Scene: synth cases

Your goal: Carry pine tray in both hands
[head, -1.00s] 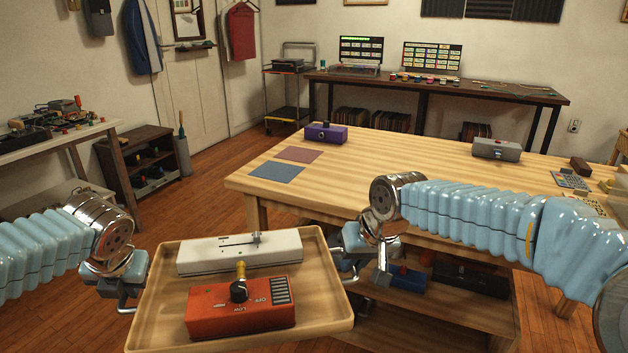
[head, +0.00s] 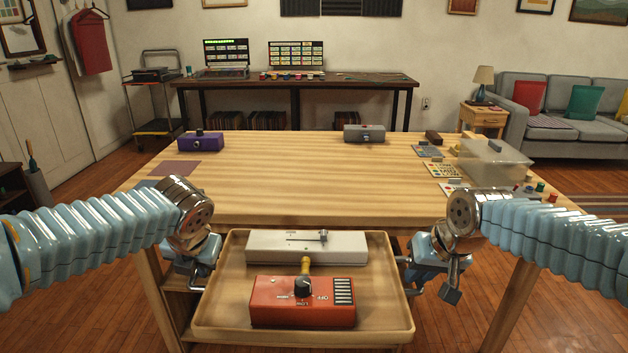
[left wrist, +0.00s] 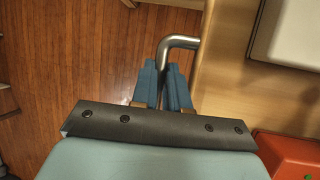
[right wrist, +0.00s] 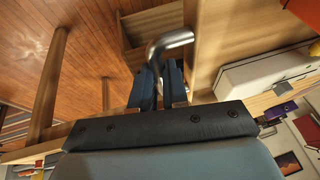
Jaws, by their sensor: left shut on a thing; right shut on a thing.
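The pine tray (head: 230,312) hangs level between my two grippers, in front of the table in the head view. It carries a white box with a slider (head: 340,248) at its back and an orange box with a black knob (head: 270,305) at its front. A small yellow piece (head: 306,265) shows between them. My left gripper (head: 200,278) is shut on the tray's left metal handle, which shows bent between its fingers in the left wrist view (left wrist: 180,42). My right gripper (head: 430,280) is shut on the right handle, clear in the right wrist view (right wrist: 170,40).
The wooden table (head: 300,180) is just beyond the tray, its middle bare. A purple box (head: 201,143) and a mat (head: 175,169) are at its left, a grey box (head: 364,134) at the back. A clear bin (head: 495,163) and small parts crowd its right.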

